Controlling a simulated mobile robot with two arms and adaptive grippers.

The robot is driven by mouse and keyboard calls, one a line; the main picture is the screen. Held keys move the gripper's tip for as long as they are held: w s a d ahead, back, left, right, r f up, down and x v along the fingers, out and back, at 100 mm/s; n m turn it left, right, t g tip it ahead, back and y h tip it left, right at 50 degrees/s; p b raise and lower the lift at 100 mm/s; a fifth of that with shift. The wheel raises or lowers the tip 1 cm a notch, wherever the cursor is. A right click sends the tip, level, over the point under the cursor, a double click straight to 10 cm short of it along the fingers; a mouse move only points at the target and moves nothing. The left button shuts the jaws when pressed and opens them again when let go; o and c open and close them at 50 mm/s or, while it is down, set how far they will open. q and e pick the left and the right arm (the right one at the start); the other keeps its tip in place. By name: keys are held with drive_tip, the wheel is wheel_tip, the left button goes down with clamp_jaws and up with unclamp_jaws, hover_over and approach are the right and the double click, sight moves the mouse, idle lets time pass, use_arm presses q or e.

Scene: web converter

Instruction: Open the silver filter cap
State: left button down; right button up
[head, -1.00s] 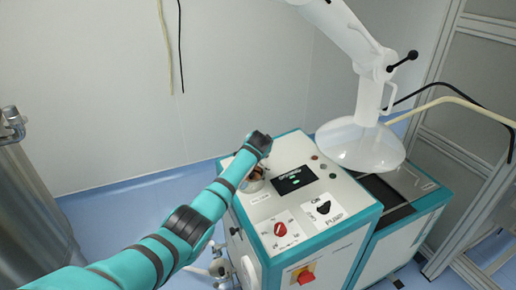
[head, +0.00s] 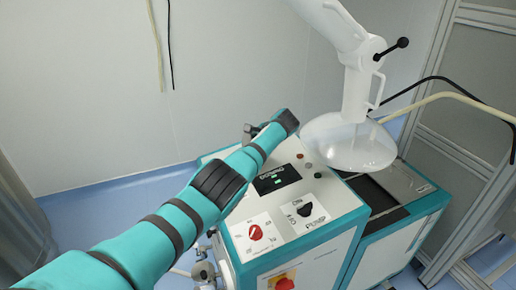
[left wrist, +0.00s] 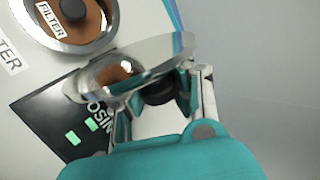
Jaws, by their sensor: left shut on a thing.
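In the left wrist view my left gripper (left wrist: 160,94) is shut on the black knob of the silver filter cap (left wrist: 142,56). The cap is tilted edge-on and apart from the round filter opening (left wrist: 108,35). The opening has a silver rim and shows a brown filter (left wrist: 94,22) inside, with a black knob and a FILTER label. In the head view my left arm reaches over the machine's far left corner and hides the opening; the cap cannot be made out there. My right gripper is not in view.
The machine's top panel (head: 327,193) carries a dark display (head: 276,179), a red knob (head: 255,233) and a black pump switch (head: 304,209). A white extraction hood (head: 345,146) hangs to its right. A plain wall stands behind.

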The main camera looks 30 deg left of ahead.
use_arm(q)
drive_tip(key=shift+w+d+r, duration=0.3)
drive_tip(key=shift+w+d, duration=0.05)
drive_tip(key=shift+d, duration=0.2)
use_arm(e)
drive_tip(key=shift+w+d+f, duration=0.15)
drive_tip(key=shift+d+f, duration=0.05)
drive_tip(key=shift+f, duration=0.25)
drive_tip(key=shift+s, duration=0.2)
use_arm(q)
drive_tip(key=c, duration=1.9)
unclamp_jaws()
drive_tip(key=o, duration=0.7)
drive_tip(key=shift+v, duration=0.8)
drive_tip(key=shift+o, duration=1.1)
drive_tip(key=shift+s+f, duration=0.1)
drive_tip(key=shift+s, duration=0.05)
drive_tip(key=v, duration=1.1)
drive_tip(key=shift+b, duration=0.3)
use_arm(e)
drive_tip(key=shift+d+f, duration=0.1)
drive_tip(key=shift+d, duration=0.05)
use_arm(q)
drive_tip(key=shift+d, duration=0.15)
